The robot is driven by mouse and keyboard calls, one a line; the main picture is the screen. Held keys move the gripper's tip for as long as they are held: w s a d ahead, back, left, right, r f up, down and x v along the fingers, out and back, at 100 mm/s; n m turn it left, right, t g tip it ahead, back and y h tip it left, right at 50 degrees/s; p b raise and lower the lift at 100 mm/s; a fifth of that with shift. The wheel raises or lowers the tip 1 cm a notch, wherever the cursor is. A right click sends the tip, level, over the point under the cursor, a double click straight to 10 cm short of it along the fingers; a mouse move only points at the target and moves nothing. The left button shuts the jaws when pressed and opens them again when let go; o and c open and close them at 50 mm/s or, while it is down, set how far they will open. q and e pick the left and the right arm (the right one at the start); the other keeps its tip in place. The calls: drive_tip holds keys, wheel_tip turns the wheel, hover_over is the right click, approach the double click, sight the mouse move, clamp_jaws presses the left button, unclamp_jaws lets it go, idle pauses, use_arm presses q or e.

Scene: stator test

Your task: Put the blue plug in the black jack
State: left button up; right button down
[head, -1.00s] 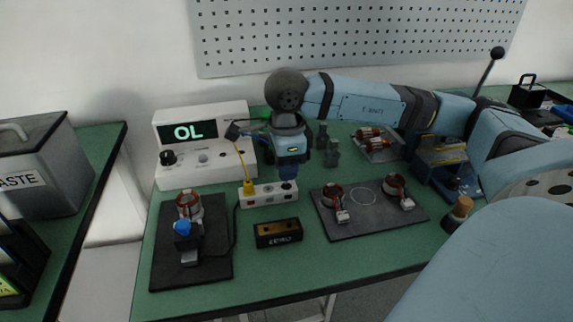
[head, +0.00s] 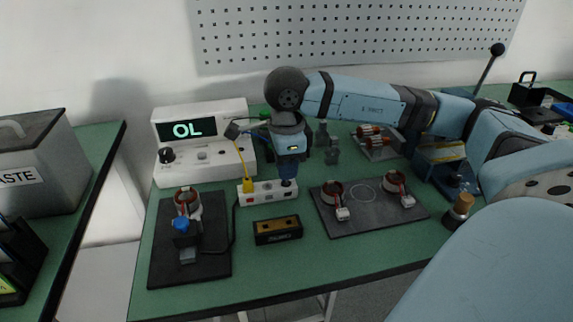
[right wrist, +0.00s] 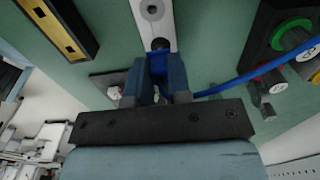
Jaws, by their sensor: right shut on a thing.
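The white jack strip (head: 262,194) lies on the green bench, with a yellow plug (head: 248,186) standing in its left part. The plug's front meets the strip at the dark round black jack (right wrist: 160,43). I cannot tell how deep it sits. My left gripper is not in view.
The meter (head: 205,147) reading OL stands behind the strip. A black block with brass top (head: 277,230) lies just in front. Dark mats with coil parts lie left (head: 165,262) and right (head: 350,225). Green bench is bare in front.

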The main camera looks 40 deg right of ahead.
drive_tip(key=shift+a+f+b, duration=0.15)
drive_tip(key=shift+f+b, duration=0.35)
idle(0.8)
drive_tip(key=shift+w+f+b, duration=0.1)
drive_tip(key=shift+f+b, duration=0.1)
drive_tip(key=shift+b, duration=0.1)
drive_tip(key=shift+a, duration=0.1)
